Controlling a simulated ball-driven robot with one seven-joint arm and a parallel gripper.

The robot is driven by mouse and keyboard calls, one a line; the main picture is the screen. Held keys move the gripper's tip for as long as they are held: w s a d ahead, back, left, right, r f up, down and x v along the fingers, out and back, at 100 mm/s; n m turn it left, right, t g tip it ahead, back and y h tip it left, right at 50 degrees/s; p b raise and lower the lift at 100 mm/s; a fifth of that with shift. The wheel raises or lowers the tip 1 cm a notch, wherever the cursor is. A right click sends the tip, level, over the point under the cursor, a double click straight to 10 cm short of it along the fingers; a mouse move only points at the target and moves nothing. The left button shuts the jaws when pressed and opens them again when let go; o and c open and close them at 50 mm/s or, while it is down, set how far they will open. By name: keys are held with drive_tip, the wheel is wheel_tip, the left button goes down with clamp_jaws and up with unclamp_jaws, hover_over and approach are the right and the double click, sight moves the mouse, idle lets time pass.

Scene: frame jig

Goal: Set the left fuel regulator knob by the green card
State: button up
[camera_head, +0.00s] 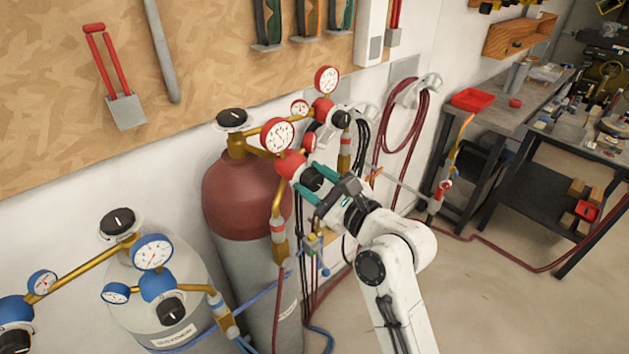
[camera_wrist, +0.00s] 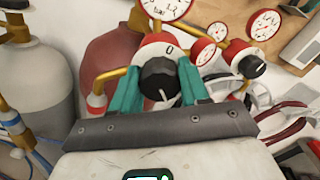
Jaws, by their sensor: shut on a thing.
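The dark red fuel cylinder (camera_head: 235,195) carries red regulators with white-faced gauges. The left one, under the large gauge (camera_head: 277,135), has a black knob (camera_head: 312,178) at its front. My gripper (camera_head: 306,183) has its teal fingers on either side of this knob, shut on it. In the wrist view the knob (camera_wrist: 159,79) sits between the fingers, and its white pointer line faces down in the picture, slightly right. A "0" stands on the pale plate above it. The right regulator's black knob (camera_wrist: 252,66) is free. I cannot make out a green card.
A grey cylinder (camera_head: 185,270) with blue regulators stands at the left. A hose with a torch (camera_head: 439,192) and coiled red hoses (camera_head: 408,115) are to the right. A workbench (camera_head: 490,115) lies beyond. Open floor lies right of my arm.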

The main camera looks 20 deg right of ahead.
drive_tip(key=shift+f, duration=0.15)
drive_tip(key=o, duration=1)
drive_tip(key=shift+o, duration=0.2)
drive_tip(key=b+v, duration=0.2)
drive_tip(key=v, duration=0.8)
drive_tip(key=shift+s+b, duration=0.35)
drive_tip(key=shift+s, duration=0.05)
drive_tip(key=shift+d, duration=0.1)
drive_tip(key=s+f+n+g+h+b, duration=0.1)
drive_tip(key=s+f+n+g, duration=0.35)
drive_tip(key=f+n, duration=0.4)
drive_tip(key=s+f+n+g+h+b, duration=0.15)
drive_tip(key=s+f+n+g, duration=0.3)
drive_tip(key=f, duration=0.75)
drive_tip(key=s+d+f+n+g+h, duration=0.1)
drive_tip(key=s+d+f+n+g, duration=0.1)
drive_tip(key=s+f+n, duration=0.3)
drive_tip(key=s+d+f+n+g+h, duration=0.2)
drive_tip(key=s+f+n+g, duration=0.3)
drive_tip(key=s, duration=0.8)
drive_tip(key=f+n, duration=0.1)
drive_tip(key=n, duration=0.1)
drive_tip(key=shift+f+n, duration=0.3)
